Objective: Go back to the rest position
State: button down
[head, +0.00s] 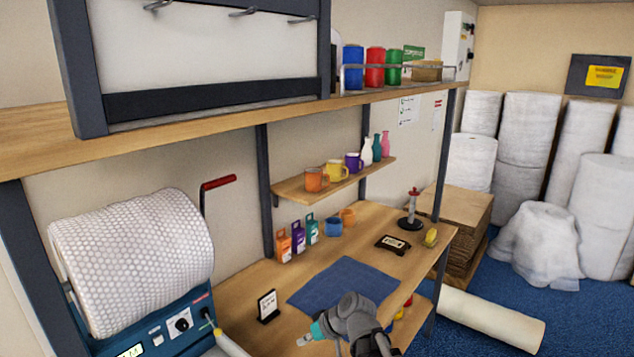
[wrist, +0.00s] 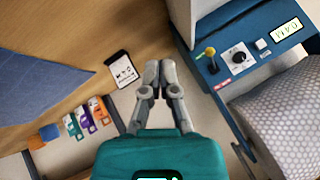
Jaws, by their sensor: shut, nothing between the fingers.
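My gripper (wrist: 157,92) shows in the wrist view with its two fingers together and nothing between them. In the head view, my arm is at the bottom centre, in front of the bench's near edge; the fingertips are hard to make out there. The wooden bench (head: 238,308) carries a blue mat (head: 345,284) and a small framed sign (head: 268,306). In the wrist view, the sign (wrist: 122,70) lies just left of the fingers, apart from them, and the mat (wrist: 40,85) is further left.
A bubble-wrap machine (head: 180,325) with a large roll (head: 130,262) stands at left; it is right of my gripper in the wrist view. A beige roll (head: 490,319) lies on the floor.

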jog(key=s+d+f+m+h, duration=0.1)
jog(key=s+d+m+h, duration=0.1)
jog(key=d, duration=0.4)
jog(key=s+d+f+m+g+h, duration=0.1)
jog(key=s+d+f+m+h, duration=0.1)
jog(key=d, duration=0.5)
jog(key=s+d+f+m+g+h, duration=0.1)
jog(key=s+d+f+m+h, duration=0.1)
jog(key=s+d+h, duration=0.2)
jog(key=d, duration=0.3)
jog(key=shift+s+d, duration=0.2)
